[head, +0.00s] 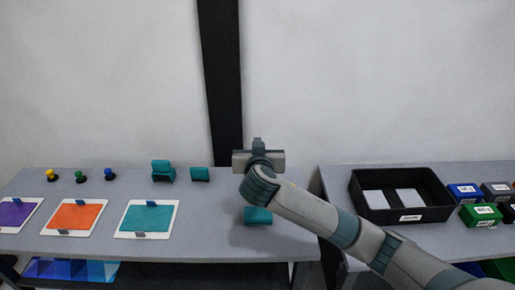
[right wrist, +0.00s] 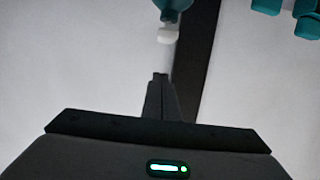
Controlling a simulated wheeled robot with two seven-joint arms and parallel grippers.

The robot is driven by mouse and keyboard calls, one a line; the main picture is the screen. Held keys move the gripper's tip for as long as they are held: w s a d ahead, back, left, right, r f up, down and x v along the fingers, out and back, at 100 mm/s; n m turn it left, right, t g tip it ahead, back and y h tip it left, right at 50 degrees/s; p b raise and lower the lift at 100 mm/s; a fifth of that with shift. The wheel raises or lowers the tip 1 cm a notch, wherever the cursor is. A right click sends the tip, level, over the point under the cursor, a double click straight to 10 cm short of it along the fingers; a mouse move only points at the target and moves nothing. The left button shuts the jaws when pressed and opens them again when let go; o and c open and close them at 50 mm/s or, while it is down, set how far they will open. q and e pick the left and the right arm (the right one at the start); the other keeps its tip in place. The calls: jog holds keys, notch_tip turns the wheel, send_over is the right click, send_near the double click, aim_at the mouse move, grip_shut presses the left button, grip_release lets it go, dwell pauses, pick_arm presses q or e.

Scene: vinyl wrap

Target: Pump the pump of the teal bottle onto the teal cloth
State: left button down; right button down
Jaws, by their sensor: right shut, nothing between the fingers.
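The teal bottle (right wrist: 174,6) shows at the top of the right wrist view, its body cut off by the frame edge. Its white pump (right wrist: 167,35) points down in that picture, just beyond my shut, empty right gripper (right wrist: 160,78); I cannot tell whether they touch. A teal piece, apparently the teal cloth (head: 257,216), lies on the table nearer me, partly covered by my arm. My left gripper is not in view.
On the grey table (head: 205,215) are a teal sheet on a white board (head: 147,218), an orange one (head: 76,217), a purple one (head: 15,213), teal blocks (head: 163,171) and small coloured knobs (head: 109,174). A black tray (head: 435,212) stands on the right table.

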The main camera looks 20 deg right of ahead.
jog(key=p+x, duration=0.1)
jog(key=x, duration=0.1)
jog(key=shift+w+d, duration=0.1)
jog(key=shift+w, duration=0.2)
notch_tip(320, 180, down, 3)
jog(key=shift+s+r+p, duration=0.1)
jog(key=shift+r+p, duration=0.1)
jog(key=shift+p, duration=0.35)
jog(key=shift+f, duration=0.8)
